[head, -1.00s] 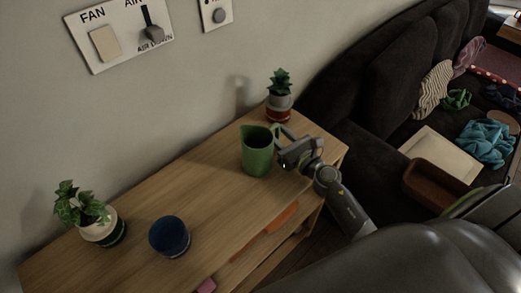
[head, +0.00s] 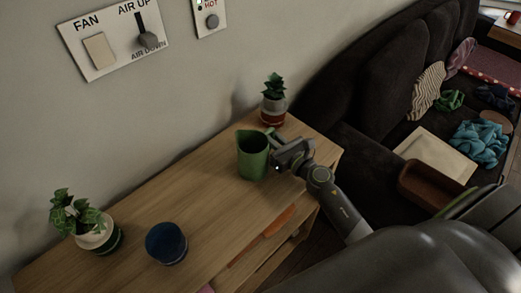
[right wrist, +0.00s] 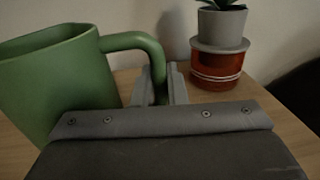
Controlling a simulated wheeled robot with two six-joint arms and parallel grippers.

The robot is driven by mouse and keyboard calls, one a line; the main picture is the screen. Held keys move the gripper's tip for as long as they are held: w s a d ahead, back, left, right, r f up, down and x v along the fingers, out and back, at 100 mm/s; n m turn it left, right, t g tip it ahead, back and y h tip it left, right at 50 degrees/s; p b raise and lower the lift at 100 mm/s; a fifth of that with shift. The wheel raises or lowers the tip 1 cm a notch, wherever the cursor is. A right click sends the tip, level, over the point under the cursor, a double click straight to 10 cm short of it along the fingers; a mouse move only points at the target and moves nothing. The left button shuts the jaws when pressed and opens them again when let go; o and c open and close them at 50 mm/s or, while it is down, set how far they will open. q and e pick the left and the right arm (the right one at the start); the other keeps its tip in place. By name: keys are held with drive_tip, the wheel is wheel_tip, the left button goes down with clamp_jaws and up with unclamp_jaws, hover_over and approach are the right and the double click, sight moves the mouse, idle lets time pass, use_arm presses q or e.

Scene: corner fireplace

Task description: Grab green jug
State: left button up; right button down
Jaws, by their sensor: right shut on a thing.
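The green jug (head: 252,157) stands upright on the wooden shelf unit's top (head: 200,192), toward its right end. In the right wrist view the jug's body (right wrist: 55,85) is at the left, and its handle curves over to the right and down between the fingers. My right gripper (head: 274,148) comes in from the right. It also shows in the right wrist view (right wrist: 161,88), with its fingers shut on the jug's handle. The lower part of the handle is hidden behind the gripper. My left gripper is not in view.
A small plant in a grey and red pot (head: 273,112) stands close behind the jug. A blue cup (head: 166,244) and a plant in a white and green pot (head: 97,236) are at the left. A dark sofa (head: 390,85) lies to the right. The wood between cup and jug is clear.

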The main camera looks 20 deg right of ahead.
drive_tip(key=shift+r, duration=0.15)
drive_tip(key=shift+r+p, duration=4.15)
drive_tip(key=shift+r, duration=0.7)
